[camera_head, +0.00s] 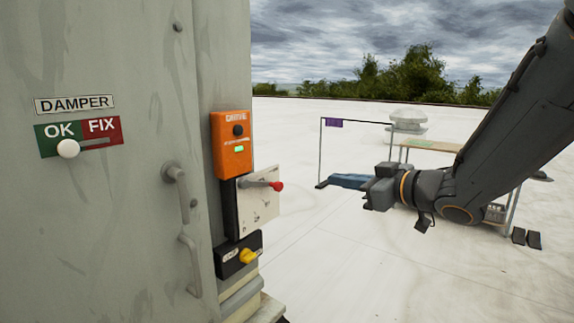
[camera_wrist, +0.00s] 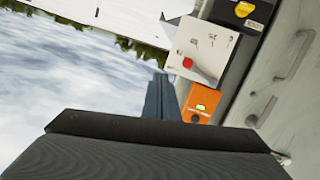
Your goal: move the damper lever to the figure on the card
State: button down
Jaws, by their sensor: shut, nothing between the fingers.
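A grey cabinet wall carries a DAMPER sign (camera_head: 74,104) above a green OK and red FIX plate (camera_head: 102,130). A white round knob (camera_head: 68,149) sits at the OK end of its slot. On the cabinet's side, a lever with a red knob (camera_head: 277,186) sticks out over a pale marked plate (camera_head: 258,210); the knob also shows in the wrist view (camera_wrist: 187,62). I cannot tell which of these is the damper lever. No figure on a card is readable. My gripper (camera_head: 370,194) is shut and empty, apart from the cabinet, to the right of the red knob.
An orange box (camera_head: 232,160) with a green light is above the pale plate. A black box with a yellow knob (camera_head: 248,256) is below it. Door handles (camera_head: 190,265) protrude from the cabinet. A bench (camera_head: 430,146) stands behind my arm. The white roof between is open.

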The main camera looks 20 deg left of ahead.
jog(key=s+a+r+n+g+y, duration=0.2)
jog(key=s+a+r+g, duration=0.1)
jog(key=s+a+r, duration=0.1)
jog(key=p, duration=0.4)
send_over(279, 184)
jog(key=s+d, duration=0.2)
jog(key=d, duration=0.1)
jog(key=f, duration=0.2)
jog(key=f+p, duration=0.1)
jog(key=f, duration=0.1)
jog(key=w+f, duration=0.1)
jog(key=shift+a+f, duration=0.2)
jog(key=shift+a, duration=0.05)
jog(key=shift+f+b, duration=0.5)
jog(key=shift+f, duration=0.35)
jog(key=shift+r, duration=0.2)
